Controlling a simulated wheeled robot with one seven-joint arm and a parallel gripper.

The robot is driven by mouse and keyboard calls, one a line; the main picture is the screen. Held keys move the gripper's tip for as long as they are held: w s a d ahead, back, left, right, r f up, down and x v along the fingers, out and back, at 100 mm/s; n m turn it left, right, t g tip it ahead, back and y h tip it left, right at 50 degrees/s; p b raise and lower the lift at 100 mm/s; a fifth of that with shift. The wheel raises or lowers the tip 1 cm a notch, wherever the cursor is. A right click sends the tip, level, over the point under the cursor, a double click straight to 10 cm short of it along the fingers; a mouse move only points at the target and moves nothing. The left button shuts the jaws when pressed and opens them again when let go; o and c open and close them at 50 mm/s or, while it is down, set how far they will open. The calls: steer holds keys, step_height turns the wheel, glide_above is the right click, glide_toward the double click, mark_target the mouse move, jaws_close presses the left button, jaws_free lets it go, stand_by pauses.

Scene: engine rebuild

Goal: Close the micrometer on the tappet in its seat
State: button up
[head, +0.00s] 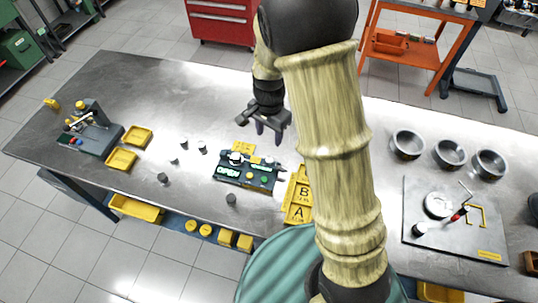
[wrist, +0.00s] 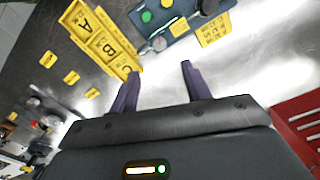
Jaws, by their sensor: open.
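The micrometer (head: 246,172) is on a dark blue-green base on the metal table, with a lit "OPEN" sign and green and red buttons. A pale round part (head: 235,158) sits at its left end; I cannot tell whether this is the tappet in its seat or a dial. My gripper (head: 268,131) is open and empty, above the table just behind the micrometer. In the wrist view my gripper (wrist: 158,70) has its fingers apart with bare table between them, and part of the micrometer base (wrist: 180,18) shows beyond the fingertips.
Yellow trays marked A, B and C (wrist: 103,45) stand beside the micrometer. Several small grey cylinders (head: 202,147) stand to its left. Two yellow bins (head: 121,160) and a fixture (head: 92,130) are at far left. Metal rings (head: 449,154) and a plate (head: 455,240) are at right.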

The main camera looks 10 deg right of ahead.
mark_target(269, 159)
step_height(269, 159, down, 12)
steer(key=shift+f+p, duration=0.1)
steer(key=shift+p, duration=0.95)
steer(key=shift+c, duration=0.2)
steer(key=c, duration=1)
